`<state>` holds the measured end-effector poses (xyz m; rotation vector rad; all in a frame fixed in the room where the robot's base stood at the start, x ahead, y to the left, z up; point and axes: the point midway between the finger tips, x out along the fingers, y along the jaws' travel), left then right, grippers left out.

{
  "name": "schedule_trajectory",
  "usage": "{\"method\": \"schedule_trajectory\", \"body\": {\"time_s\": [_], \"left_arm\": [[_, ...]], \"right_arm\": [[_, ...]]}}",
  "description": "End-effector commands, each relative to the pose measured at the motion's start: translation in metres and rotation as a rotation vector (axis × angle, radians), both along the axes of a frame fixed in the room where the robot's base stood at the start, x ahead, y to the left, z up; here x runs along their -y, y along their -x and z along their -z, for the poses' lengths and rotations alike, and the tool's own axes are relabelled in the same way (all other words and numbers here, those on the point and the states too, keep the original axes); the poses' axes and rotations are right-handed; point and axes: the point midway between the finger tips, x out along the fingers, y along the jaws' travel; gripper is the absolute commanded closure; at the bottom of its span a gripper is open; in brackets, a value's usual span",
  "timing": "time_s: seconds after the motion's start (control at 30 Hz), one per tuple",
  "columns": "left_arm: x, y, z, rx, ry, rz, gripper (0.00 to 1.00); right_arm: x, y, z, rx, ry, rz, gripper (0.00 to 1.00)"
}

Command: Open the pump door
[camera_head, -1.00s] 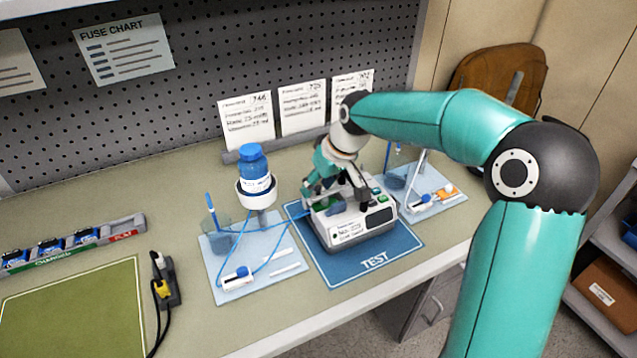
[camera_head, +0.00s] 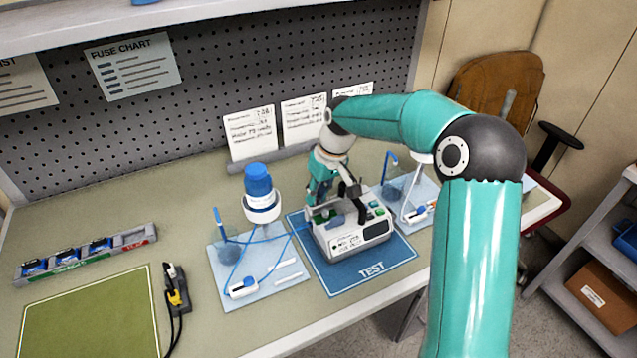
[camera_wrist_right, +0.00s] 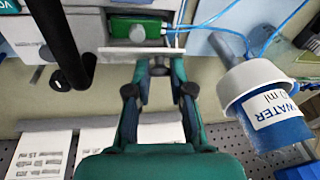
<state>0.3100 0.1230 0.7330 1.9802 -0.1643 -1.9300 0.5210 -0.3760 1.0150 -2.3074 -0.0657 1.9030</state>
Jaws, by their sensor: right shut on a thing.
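The infusion pump (camera_head: 352,238), a white box with a dark display and a black handle, stands on the blue TEST mat (camera_head: 398,252). My right gripper (camera_head: 326,200) reaches down at the pump's back left side. In the right wrist view, its two fingers (camera_wrist_right: 160,66) come together at a pale, thin edge (camera_wrist_right: 120,53) of the pump, which looks like the door. A green part (camera_wrist_right: 135,27) shows inside the pump beyond that edge. The black handle (camera_wrist_right: 66,45) stands left of the fingers. The head view does not show clearly how far the door is open. My left gripper is out of view.
A blue-capped bottle in a white holder (camera_head: 262,205) stands close left of the pump, with blue tubing and a light tray (camera_head: 232,292). Another tray (camera_head: 425,190) lies to the right. Written cards (camera_head: 250,135) stand behind. A green mat (camera_head: 90,320) lies far left.

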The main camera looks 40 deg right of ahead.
Motion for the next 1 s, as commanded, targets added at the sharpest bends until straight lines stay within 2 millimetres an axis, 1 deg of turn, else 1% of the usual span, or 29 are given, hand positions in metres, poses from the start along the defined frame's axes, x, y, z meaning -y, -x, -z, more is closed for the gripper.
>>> {"method": "schedule_trajectory", "body": {"time_s": [0.03, 0.2, 0.23, 0.33, 0.5, 0.8, 0.83, 0.97, 1.0], "left_arm": [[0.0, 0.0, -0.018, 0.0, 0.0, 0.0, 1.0], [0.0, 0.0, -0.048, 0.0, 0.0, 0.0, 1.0], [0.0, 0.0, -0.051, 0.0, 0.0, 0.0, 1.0], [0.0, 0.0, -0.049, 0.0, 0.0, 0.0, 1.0], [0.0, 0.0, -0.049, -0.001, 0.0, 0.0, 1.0], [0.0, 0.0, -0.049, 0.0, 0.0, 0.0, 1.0], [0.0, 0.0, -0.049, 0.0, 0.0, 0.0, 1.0], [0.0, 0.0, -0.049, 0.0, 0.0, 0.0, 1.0], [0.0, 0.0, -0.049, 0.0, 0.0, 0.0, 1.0]], "right_arm": [[0.001, -0.003, -0.009, -0.024, -0.005, 0.001, 1.0], [0.002, -0.009, -0.011, -0.119, -0.028, 0.0, 1.0], [0.003, -0.011, -0.011, -0.14, -0.033, 0.001, 1.0], [0.004, -0.015, -0.006, -0.189, -0.044, 0.0, 1.0], [0.004, -0.016, -0.005, -0.232, -0.056, 0.0, 1.0], [0.004, -0.015, -0.005, -0.237, -0.057, 0.0, 1.0], [0.004, -0.015, -0.005, -0.237, -0.057, 0.0, 0.75], [0.004, -0.015, -0.005, -0.237, -0.057, 0.0, 0.54], [0.004, -0.015, -0.005, -0.237, -0.057, 0.0, 0.53]]}}
